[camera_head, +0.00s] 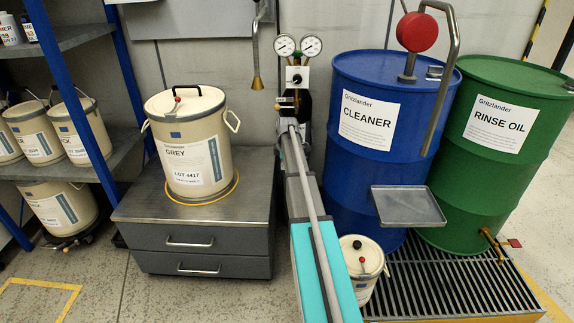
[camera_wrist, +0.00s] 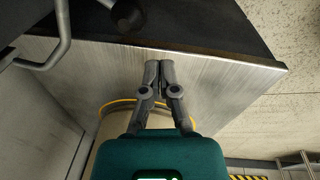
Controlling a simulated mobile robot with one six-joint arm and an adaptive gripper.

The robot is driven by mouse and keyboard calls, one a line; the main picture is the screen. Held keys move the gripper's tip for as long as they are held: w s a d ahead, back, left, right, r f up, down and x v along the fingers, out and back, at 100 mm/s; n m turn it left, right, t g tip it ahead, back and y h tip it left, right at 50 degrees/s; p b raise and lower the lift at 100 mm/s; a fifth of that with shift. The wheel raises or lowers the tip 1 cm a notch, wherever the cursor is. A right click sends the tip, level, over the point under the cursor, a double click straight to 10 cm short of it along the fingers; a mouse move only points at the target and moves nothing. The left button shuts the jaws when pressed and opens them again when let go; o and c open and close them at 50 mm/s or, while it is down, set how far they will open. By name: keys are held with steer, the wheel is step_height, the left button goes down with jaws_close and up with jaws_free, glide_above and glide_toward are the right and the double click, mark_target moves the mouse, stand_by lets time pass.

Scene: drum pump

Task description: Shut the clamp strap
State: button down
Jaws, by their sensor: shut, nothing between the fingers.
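My gripper (camera_wrist: 158,72) is in the wrist view, its two grey fingertips together and empty, in front of a brushed metal surface. In the head view I cannot make out the fingers. I cannot pick out the clamp strap with certainty in either view, nor tell whether it is open. A yellow band (camera_wrist: 118,103) also shows beside my fingers in the wrist view, partly hidden by my gripper's body.
The pail stands upright on a grey drawer cabinet (camera_head: 199,245). Two gauges (camera_head: 298,46) are behind my arm. A blue drum (camera_head: 375,195) and a green drum (camera_head: 500,190) stand at right, on a grating (camera_head: 450,285). A pail shelf (camera_head: 125,145) is at left.

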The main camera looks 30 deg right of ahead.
steer(key=s+a+r+n+h+p, duration=0.2)
steer(key=a+r+n+h+p, duration=0.1)
steer(key=a+r+n+h, duration=0.4)
steer(key=shift+s+a+r+h, duration=0.2)
steer(key=shift+a+r+h, duration=0.25)
steer(key=shift+a, duration=0.35)
steer(key=shift+f, duration=0.25)
steer(key=d+r+b+x, duration=0.1)
steer(key=d+b+x, duration=0.1)
steer(key=b+x, duration=0.6)
steer(key=shift+d+r+x, duration=0.2)
steer(key=shift+d+x, duration=0.05)
steer(key=shift+x, duration=1.95)
steer(key=shift+w, duration=0.2)
